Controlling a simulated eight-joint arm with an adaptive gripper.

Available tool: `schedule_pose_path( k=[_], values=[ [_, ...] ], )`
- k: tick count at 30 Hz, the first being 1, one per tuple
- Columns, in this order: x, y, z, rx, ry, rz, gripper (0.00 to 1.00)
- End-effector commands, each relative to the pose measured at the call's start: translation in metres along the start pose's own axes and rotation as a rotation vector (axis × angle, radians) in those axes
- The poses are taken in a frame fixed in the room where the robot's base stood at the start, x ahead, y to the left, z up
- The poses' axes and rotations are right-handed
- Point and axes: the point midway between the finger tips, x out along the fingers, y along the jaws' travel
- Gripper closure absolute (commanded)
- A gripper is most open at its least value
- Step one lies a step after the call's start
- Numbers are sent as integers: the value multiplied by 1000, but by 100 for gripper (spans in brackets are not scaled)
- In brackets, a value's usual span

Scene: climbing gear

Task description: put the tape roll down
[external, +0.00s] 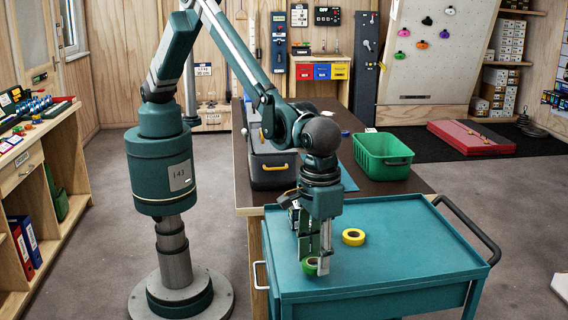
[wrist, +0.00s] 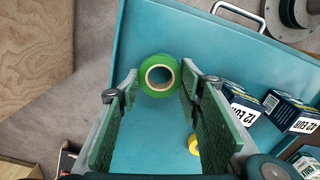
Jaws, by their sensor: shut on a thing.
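A green tape roll (external: 309,270) with a tan core is between the fingertips of my gripper (external: 314,266), low over the teal trolley top (external: 405,245). In the wrist view the green roll (wrist: 158,58) shows its round face and open hole, with one finger of my gripper (wrist: 160,77) at each side. My gripper is shut on it. I cannot tell whether the roll touches the trolley top. A yellow tape roll (external: 353,237) lies on the trolley, right of my gripper; it also shows in the wrist view (wrist: 193,144), partly hidden by a finger.
The right part of the trolley top is clear. A dark handle (external: 470,226) edges it. Behind, a brown table holds a green crate (external: 384,157) and a grey toolbox (external: 272,170).

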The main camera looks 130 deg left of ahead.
Motion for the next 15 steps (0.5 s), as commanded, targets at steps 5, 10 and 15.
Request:
schedule_pose_path(
  k=[5, 10, 15],
  values=[
    [18, 0, 0, 0, 0, 0, 73],
    [20, 0, 0, 0, 0, 0, 73],
    [20, 0, 0, 0, 0, 0, 73]
  ],
)
